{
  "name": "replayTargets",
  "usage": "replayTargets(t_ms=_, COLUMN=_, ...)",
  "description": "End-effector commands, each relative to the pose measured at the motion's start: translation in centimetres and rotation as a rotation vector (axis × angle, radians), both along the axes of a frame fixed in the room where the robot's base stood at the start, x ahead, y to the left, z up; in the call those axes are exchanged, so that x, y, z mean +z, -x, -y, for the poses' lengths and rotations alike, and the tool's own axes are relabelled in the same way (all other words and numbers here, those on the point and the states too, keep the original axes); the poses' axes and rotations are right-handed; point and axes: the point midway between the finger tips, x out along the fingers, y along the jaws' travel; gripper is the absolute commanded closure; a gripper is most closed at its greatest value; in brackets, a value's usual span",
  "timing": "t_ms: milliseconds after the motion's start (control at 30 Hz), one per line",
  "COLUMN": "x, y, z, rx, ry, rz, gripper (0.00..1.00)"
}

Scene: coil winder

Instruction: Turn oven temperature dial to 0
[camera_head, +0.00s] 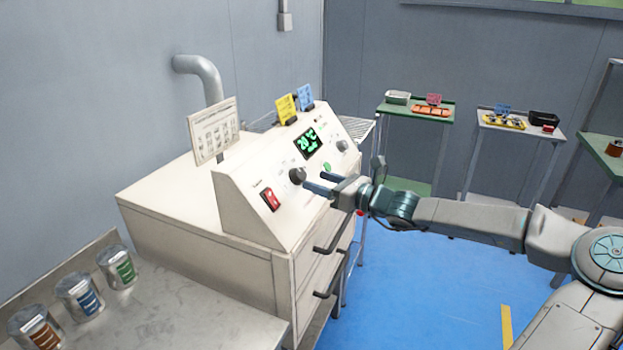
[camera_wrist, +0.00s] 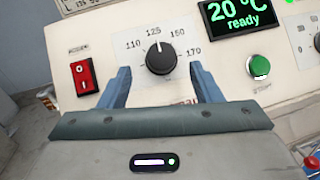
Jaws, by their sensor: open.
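The oven (camera_head: 240,195) is a cream cabinet with a sloped control panel. The black temperature dial (camera_wrist: 161,58) is on this panel, with 110, 125, 150 and 170 printed around it. Its white pointer line points up, close to 125. The dial also shows in the head view (camera_head: 297,175). My gripper (camera_wrist: 165,84) is open, with one blue finger on each side and below the dial. The fingers appear apart from the dial. In the head view my gripper (camera_head: 313,183) reaches the panel from the right.
A red switch (camera_wrist: 82,77) is left of the dial. A green button (camera_wrist: 259,66) is at right, below a display (camera_wrist: 238,18) reading 20 °C ready. Oven handles (camera_head: 330,238) stick out below the panel. Tins (camera_head: 80,294) stand on the left bench.

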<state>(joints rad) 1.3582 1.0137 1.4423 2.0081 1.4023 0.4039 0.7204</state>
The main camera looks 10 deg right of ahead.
Motion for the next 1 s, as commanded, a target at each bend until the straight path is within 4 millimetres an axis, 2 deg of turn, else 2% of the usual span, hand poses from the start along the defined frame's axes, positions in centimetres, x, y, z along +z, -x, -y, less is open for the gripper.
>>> replayTargets(t_ms=100, x=-0.1, y=-1.3, z=-1.3, rx=0.001, ry=-0.002, rz=-0.001, gripper=0.42)
replayTargets(t_ms=300, x=0.0, y=-2.6, z=-2.5, rx=0.000, ry=0.000, rz=0.000, gripper=0.42)
replayTargets(t_ms=667, x=0.0, y=-2.9, z=-2.8, rx=-0.001, ry=0.001, rz=0.000, gripper=0.42)
replayTargets(t_ms=833, x=0.0, y=-2.9, z=-2.8, rx=-0.001, ry=0.001, rz=0.000, gripper=0.86)
replayTargets(t_ms=900, x=0.0, y=-2.9, z=-2.8, rx=0.000, ry=0.001, rz=0.000, gripper=0.86)
replayTargets(t_ms=933, x=0.0, y=-2.9, z=-1.9, rx=-0.003, ry=0.006, rz=0.001, gripper=0.86)
replayTargets(t_ms=1000, x=0.0, y=-2.9, z=-2.3, rx=-0.001, ry=0.003, rz=0.001, gripper=0.87)
